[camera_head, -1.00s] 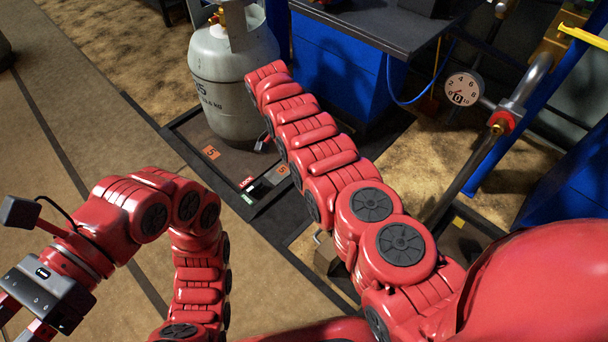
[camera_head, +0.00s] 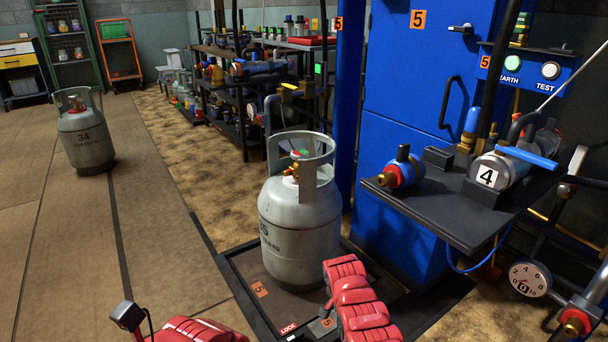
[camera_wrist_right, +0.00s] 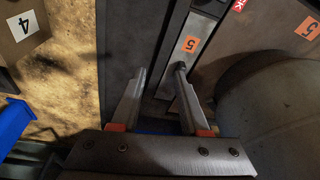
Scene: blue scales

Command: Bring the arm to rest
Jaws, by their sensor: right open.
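My right arm (camera_head: 360,305) is red and segmented. It reaches up from the bottom edge of the head view, in front of the scale platform's right part. Its gripper does not show there. In the right wrist view my right gripper (camera_wrist_right: 160,74) is open, with nothing between its two grey fingers, over the dark platform edge beside a grey strip with an orange 5 label (camera_wrist_right: 192,44). My left arm (camera_head: 195,330) shows only at the bottom edge; its gripper is out of view.
A grey gas cylinder (camera_head: 298,225) stands upright on the black scale platform (camera_head: 240,275); its side also shows in the wrist view (camera_wrist_right: 270,115). A blue cabinet (camera_head: 405,120) and a dark shelf (camera_head: 440,215) stand right. Another cylinder (camera_head: 85,140) stands left on open floor.

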